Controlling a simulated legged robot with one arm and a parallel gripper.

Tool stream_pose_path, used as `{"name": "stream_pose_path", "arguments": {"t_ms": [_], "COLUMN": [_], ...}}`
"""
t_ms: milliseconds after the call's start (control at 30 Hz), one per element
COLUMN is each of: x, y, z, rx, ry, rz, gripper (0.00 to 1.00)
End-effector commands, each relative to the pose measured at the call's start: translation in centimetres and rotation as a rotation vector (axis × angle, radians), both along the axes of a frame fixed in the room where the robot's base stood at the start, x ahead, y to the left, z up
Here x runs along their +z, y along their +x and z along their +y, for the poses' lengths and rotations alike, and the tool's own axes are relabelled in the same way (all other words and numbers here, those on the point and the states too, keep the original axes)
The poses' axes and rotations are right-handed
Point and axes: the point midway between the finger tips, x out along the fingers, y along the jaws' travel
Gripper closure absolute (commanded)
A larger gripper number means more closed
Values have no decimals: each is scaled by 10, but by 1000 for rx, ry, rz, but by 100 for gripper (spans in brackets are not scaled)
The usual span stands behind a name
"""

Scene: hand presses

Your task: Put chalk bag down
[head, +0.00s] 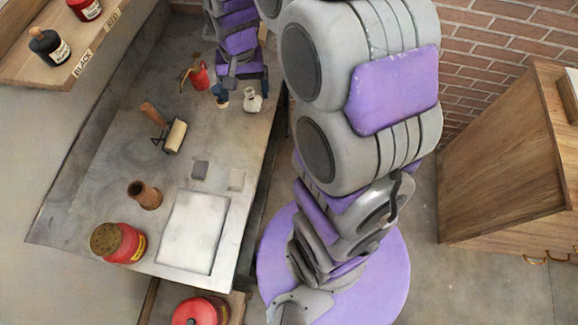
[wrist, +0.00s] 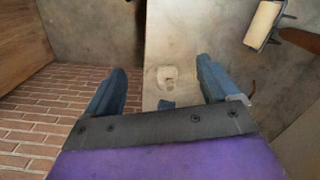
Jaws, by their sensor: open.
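The chalk bag (head: 253,100) is a small off-white pouch standing upright on the grey bench near its right edge. In the wrist view a small whitish thing that looks like the bag (wrist: 167,74) lies ahead, between the lines of my fingers. My gripper (head: 243,86) is at the far right part of the bench, just behind the bag. Its two blue fingers are wide apart in the wrist view (wrist: 160,66), with nothing held between them. I cannot tell whether a finger touches the bag.
A red can (head: 199,75) stands left of my gripper. A roller (head: 174,136) lies mid-bench. A brown wooden piece (head: 145,195), a large red can (head: 119,243) and a pale plate (head: 193,232) are nearer. A wooden cabinet (head: 508,160) stands right, across open floor.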

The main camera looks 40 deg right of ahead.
Motion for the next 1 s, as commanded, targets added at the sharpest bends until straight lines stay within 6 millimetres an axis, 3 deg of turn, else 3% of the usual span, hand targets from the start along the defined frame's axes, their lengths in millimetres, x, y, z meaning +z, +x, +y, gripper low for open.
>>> {"name": "stream_pose_path", "arguments": {"t_ms": [333, 700, 900, 1000], "x": [37, 52, 51, 51], "y": [-95, -199, -240, -250], "z": [28, 44, 47, 48], "rx": [206, 397, 466, 484], "ry": [-5, 0, 6, 9], "rz": [42, 95, 116, 121], "gripper": [12, 12, 12, 12]}}
